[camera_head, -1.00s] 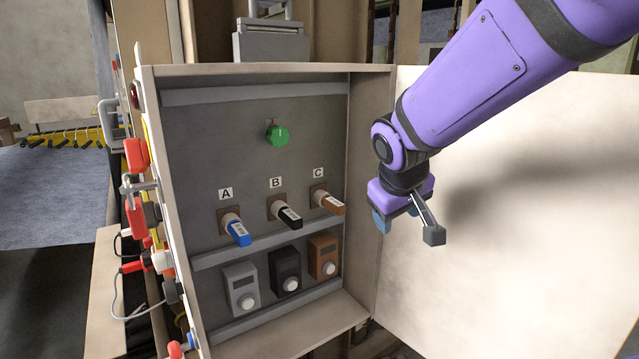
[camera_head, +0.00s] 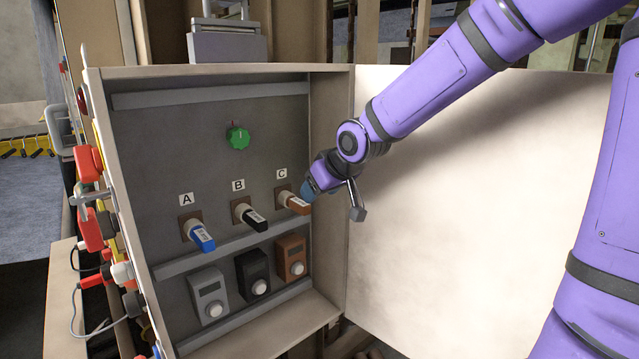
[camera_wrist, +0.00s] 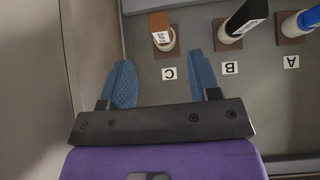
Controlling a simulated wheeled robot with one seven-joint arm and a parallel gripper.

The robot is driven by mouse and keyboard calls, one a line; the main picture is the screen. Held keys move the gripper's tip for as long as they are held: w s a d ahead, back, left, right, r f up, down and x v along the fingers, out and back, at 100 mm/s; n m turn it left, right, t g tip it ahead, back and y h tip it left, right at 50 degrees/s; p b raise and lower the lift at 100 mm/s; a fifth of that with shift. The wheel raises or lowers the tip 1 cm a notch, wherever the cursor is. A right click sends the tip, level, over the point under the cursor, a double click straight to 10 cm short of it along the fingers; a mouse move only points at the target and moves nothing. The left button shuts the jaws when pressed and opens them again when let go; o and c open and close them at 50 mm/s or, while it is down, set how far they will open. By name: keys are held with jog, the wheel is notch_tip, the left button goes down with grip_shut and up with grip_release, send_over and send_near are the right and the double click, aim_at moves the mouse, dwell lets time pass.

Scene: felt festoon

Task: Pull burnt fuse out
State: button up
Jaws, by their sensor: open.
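Three fuses stand out from the back panel of an open cabinet in the head view. The blue-handled fuse (camera_head: 202,237) is under label A, the black-handled fuse (camera_head: 252,219) under label B, and the brown-handled fuse (camera_head: 297,204) under label C. My gripper (camera_head: 332,200) is open and just right of the brown fuse. In the wrist view my blue fingertips (camera_wrist: 162,82) are apart with nothing between them. There the brown fuse (camera_wrist: 161,30) lies ahead of the gap, and the black fuse (camera_wrist: 243,20) is ahead and right of the right finger. Which fuse is burnt cannot be told.
A green knob (camera_head: 238,138) is above the fuses. Below them are a grey module (camera_head: 208,294), a black module (camera_head: 254,274) and a brown module (camera_head: 291,257) with white knobs. The cabinet's right side wall (camera_head: 331,150) and open door (camera_head: 450,220) are close to my arm.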

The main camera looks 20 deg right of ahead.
aim_at(300, 202)
jog(key=shift+w+r+t, duration=0.3)
jog(key=shift+w+r, duration=0.05)
jog(key=shift+r, duration=0.2)
jog(key=shift+w+a+f, duration=0.1)
jog(key=shift+x, duration=5.15)
jog(key=shift+a, duration=0.1)
jog(key=shift+c, duration=0.4)
jog(key=c, duration=0.9)
